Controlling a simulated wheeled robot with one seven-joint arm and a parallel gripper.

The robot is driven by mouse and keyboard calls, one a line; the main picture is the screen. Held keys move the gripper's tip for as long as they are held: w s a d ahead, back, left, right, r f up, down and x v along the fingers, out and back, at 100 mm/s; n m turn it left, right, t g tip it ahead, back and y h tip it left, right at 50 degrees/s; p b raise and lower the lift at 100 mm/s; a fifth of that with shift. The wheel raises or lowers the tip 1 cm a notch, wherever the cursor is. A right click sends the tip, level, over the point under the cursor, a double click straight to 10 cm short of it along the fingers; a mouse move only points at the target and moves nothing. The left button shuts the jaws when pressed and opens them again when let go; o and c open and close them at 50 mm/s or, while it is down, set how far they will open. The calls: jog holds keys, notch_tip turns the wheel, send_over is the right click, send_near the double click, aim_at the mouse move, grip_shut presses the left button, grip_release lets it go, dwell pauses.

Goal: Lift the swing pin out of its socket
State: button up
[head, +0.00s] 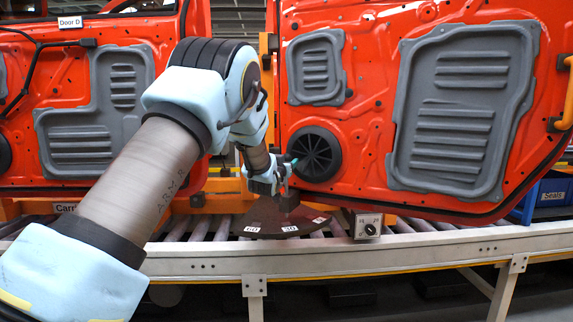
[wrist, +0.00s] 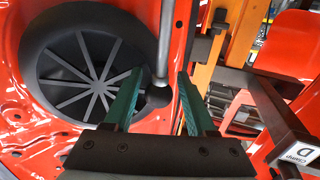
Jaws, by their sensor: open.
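My gripper (head: 287,174) is in front of the lower left of the right-hand red door, above a dark fan-shaped plate (head: 272,217) with number labels. In the wrist view its two green fingers (wrist: 160,72) are apart. A grey rod with a dark rounded knob (wrist: 158,94), which looks like the swing pin, shows between the fingers. The knob seems near the left finger; I cannot tell whether they touch. The fingers are not closed on it. The socket is not clearly visible in either view, and the pin is not distinguishable in the head view.
The red door (head: 365,160) with a round black speaker grille (head: 315,154) is close behind my gripper. Another red door (head: 60,180) hangs at left. A roller conveyor (head: 430,240) runs below. A small dial box (head: 367,226) and blue bin (head: 550,197) are at right. A clamp D label (wrist: 300,151) shows in the wrist view.

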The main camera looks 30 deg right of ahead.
jog(key=shift+s+a+f, duration=0.15)
jog(key=shift+s+a, duration=0.2)
jog(key=b+v, duration=0.2)
jog(key=v, duration=0.8)
jog(key=shift+d, duration=0.1)
